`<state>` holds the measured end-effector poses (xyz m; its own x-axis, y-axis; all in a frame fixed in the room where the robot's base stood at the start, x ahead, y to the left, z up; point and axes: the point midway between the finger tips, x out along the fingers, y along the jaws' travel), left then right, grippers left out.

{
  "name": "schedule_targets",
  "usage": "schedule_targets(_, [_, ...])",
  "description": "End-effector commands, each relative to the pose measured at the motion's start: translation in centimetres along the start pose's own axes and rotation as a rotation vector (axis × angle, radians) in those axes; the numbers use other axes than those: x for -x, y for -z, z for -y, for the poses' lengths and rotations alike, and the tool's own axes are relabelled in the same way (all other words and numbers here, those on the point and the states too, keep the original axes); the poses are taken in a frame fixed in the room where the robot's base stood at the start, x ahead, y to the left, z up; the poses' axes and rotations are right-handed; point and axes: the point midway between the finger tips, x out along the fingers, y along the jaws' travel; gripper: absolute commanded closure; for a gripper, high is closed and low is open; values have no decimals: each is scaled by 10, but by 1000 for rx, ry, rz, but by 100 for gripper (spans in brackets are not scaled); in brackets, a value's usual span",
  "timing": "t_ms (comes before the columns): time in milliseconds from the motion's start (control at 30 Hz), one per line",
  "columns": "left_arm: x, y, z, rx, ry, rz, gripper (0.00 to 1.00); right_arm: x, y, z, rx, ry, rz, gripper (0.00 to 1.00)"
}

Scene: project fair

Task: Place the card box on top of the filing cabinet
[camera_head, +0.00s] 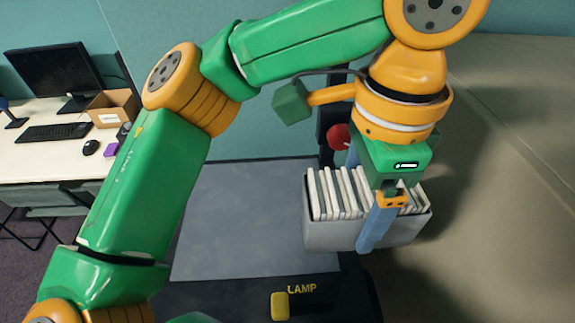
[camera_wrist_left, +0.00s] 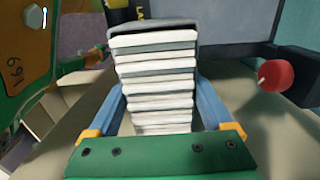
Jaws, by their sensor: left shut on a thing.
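The card box (camera_head: 326,236) is a light grey open box packed with upright white cards. My left gripper (camera_head: 366,212) comes down from above with its blue fingers on either side of the box and is shut on it. In the left wrist view the card box (camera_wrist_left: 155,24) lies between both blue fingers, its row of white cards facing the camera. I cannot tell for sure whether the box hangs clear of the surface beneath it. I cannot make out a filing cabinet for certain in either view. My right gripper is not in view.
A dark-framed grey panel (camera_head: 235,220) with a LAMP label and yellow switch (camera_head: 280,306) lies beside the box. A red knob (camera_head: 339,137) stands behind it. A wide beige surface (camera_head: 500,220) fills the right. A desk (camera_head: 40,160) with a monitor (camera_head: 60,72) stands far left.

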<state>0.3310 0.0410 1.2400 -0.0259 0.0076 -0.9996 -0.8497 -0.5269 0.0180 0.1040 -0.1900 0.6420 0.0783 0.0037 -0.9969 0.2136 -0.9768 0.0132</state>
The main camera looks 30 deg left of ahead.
Motion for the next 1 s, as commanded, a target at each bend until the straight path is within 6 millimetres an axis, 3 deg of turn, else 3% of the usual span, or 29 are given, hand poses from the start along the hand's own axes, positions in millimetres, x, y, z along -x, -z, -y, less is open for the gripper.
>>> schedule_targets(133, [-8,-15,16,-3,-2,1,95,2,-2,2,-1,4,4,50])
schedule_targets(333, [-37,-60,66,2,-5,2,95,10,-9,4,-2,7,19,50])
schedule_targets(500, [-82,-82,91,-2,-4,2,95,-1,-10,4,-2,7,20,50])
schedule_targets(767, [-102,-94,105,-3,-1,2,95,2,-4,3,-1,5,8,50])
schedule_targets(900, [-126,-93,104,-6,-1,3,95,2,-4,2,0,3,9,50])
schedule_targets(1000, [-130,-92,104,-6,2,-1,95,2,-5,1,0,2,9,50])
